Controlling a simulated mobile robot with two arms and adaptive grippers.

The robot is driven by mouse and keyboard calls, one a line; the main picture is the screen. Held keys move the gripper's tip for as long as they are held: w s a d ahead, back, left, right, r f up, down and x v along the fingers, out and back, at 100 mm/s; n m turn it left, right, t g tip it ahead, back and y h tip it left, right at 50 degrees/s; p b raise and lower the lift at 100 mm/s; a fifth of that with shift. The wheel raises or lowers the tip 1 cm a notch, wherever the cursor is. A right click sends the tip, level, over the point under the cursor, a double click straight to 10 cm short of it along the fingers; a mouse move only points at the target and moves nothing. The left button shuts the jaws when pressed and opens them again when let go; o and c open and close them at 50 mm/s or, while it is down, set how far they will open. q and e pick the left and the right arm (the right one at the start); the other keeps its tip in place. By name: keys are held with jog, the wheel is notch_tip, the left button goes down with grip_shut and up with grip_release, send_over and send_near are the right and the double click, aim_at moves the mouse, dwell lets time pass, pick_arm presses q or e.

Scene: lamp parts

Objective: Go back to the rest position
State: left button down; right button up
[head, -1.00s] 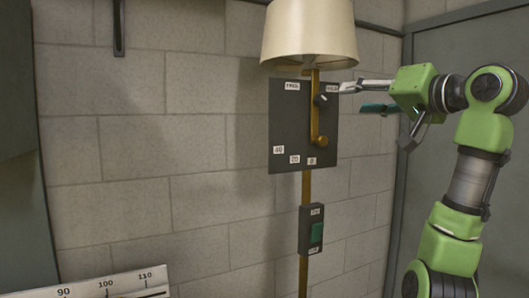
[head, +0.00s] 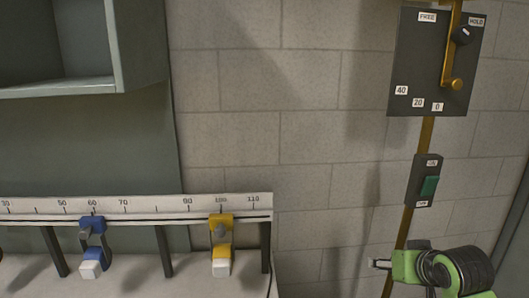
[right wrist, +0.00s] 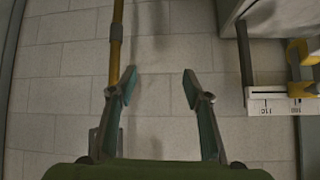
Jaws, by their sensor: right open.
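My right gripper (head: 378,263) is low at the right of the head view, beside the lower part of the lamp's brass pole (head: 402,230). In the right wrist view its two fingers (right wrist: 159,84) are spread apart with nothing between them. The pole (right wrist: 116,40) runs just left of the fingers there. The dark lamp panel (head: 425,65), with its lever and FREE and HOLD labels, is high at the right. A switch box (head: 424,180) with a green rocker is below it. The lampshade is out of view. My left gripper is not in view.
A white scale rail (head: 140,207) crosses the lower left, carrying a blue clamp (head: 92,230) and a yellow clamp (head: 221,225). A grey-green cabinet (head: 140,45) hangs at the upper left. The brick wall (head: 280,120) between rail and lamp is bare.

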jog(key=s+a+f+n+g, duration=0.1)
jog(key=s+a+f+g, duration=0.15)
jog(key=s+f, duration=0.5)
jog(key=s+a+f+n+g, duration=0.1)
jog(key=s+a+f, duration=0.2)
jog(key=s+f, duration=0.5)
jog(key=s+a+f+n+g, duration=0.1)
jog(key=s+a+f, duration=0.1)
jog(key=s+f, duration=0.5)
jog(key=s+a+f+g, duration=0.2)
jog(key=s, duration=0.8)
notch_tip(320, 180, down, 30)
jog(key=s+g+b, duration=0.1)
jog(key=s+b, duration=0.2)
jog(key=s+d+f+g+b, duration=0.1)
jog(key=s+d+f+b, duration=0.1)
jog(key=s+f, duration=1.4)
jog(key=shift+d+f, duration=0.4)
jog(key=shift+f, duration=0.15)
